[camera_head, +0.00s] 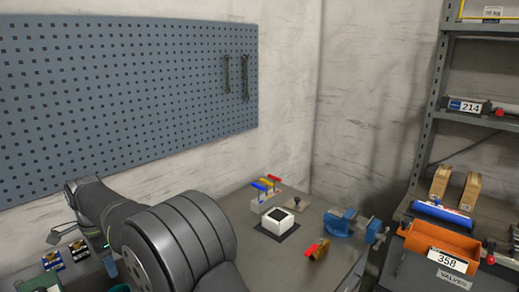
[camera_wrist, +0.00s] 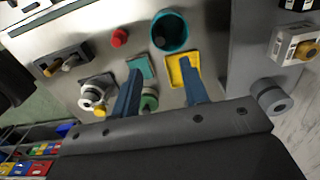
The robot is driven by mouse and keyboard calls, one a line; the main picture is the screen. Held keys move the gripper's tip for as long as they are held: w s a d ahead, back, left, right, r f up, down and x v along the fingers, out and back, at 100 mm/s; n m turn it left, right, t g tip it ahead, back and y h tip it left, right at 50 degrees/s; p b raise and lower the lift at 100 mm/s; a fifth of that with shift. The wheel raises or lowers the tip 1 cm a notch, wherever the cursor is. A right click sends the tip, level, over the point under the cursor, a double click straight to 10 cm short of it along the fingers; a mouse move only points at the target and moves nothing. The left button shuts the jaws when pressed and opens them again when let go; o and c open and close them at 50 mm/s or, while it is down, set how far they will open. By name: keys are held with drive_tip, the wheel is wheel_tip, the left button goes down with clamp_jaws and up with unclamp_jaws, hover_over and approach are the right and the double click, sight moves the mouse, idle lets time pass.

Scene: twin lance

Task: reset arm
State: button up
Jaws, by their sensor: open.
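My gripper (camera_wrist: 161,68) shows in the wrist view with its two blue fingers spread apart over the grey workbench (camera_wrist: 215,12). It is open, and I see nothing clamped between the fingers. A green and grey round part (camera_wrist: 149,99) shows between the fingers, lower in the picture. The tip of the right finger overlaps a yellow square tray (camera_wrist: 175,75), and the left finger is beside a teal square piece (camera_wrist: 147,66). I cannot tell whether the fingers touch anything. In the head view my arm fills the lower left, and I cannot make out the gripper there.
A teal cup (camera_wrist: 170,31) and a red knob (camera_wrist: 120,38) stand near the fingers. A pegboard (camera_head: 120,100) hangs behind; shelving with an orange bin (camera_head: 425,240) stands right.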

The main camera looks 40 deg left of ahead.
approach(117, 287)
drive_tip(key=d+f, duration=0.5)
drive_tip(key=shift+s, duration=0.35)
drive_tip(key=shift+r, duration=1.05)
